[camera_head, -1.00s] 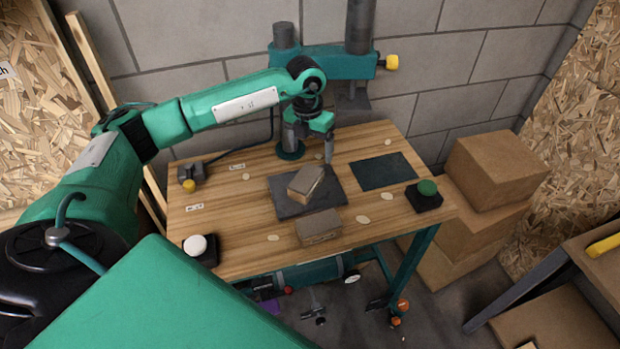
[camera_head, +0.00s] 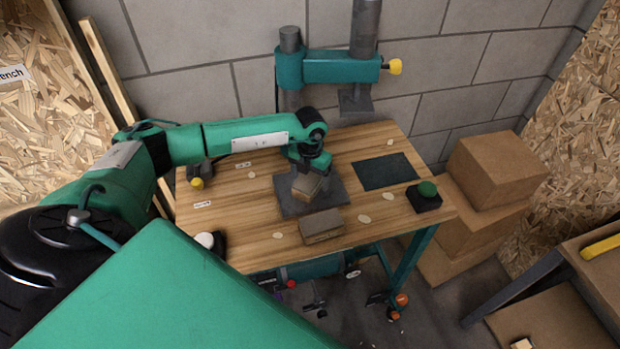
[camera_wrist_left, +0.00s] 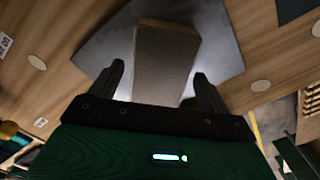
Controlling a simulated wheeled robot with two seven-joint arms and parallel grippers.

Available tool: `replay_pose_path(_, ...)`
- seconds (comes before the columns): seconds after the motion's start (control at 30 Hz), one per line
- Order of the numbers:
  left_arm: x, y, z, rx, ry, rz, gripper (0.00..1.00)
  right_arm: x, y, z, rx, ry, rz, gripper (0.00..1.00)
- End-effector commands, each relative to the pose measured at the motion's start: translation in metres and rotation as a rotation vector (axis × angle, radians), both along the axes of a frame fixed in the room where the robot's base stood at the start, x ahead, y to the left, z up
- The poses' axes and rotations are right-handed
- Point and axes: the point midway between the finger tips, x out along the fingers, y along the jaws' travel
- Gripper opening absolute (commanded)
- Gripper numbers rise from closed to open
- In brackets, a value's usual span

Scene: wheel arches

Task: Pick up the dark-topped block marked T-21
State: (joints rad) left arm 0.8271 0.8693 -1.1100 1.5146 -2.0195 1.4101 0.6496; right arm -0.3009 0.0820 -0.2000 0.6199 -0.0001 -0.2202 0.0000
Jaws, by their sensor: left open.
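A brown block with a darker top (camera_head: 306,187) lies on a dark grey plate (camera_head: 336,194) on the wooden bench. A second dark-topped block (camera_head: 320,226) lies nearer the bench's front edge. No T-21 mark is readable on either. My left gripper (camera_head: 308,176) is over the block on the plate and partly covers it. In the left wrist view the gripper (camera_wrist_left: 160,72) is open, with one finger on each side of that block (camera_wrist_left: 166,58); a gap shows at the fingers and I cannot tell any contact. My right gripper is not in view.
A dark mat (camera_head: 385,171) lies right of the plate. A green button box (camera_head: 424,196) stands at the right, a white-topped one (camera_head: 208,242) at the front left. A teal press (camera_head: 330,68) stands behind. Cardboard boxes (camera_head: 495,172) are stacked right of the bench.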

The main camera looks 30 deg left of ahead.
Motion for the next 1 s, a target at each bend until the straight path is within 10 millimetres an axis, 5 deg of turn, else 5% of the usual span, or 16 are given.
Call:
replay_pose_path(0.37, 0.0000, 0.0003, -0.0140, 0.000, -0.001, 0.001, 0.80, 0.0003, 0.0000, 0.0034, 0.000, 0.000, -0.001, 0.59)
replay_pose_path(0.67, 0.0003, 0.0002, -0.0133, 0.000, -0.001, 0.001, 0.24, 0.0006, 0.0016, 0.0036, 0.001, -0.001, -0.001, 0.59)
replay_pose_path(1.0, 0.0008, 0.0001, -0.0078, -0.001, -0.002, 0.000, 0.24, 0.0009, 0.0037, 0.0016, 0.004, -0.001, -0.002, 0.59)
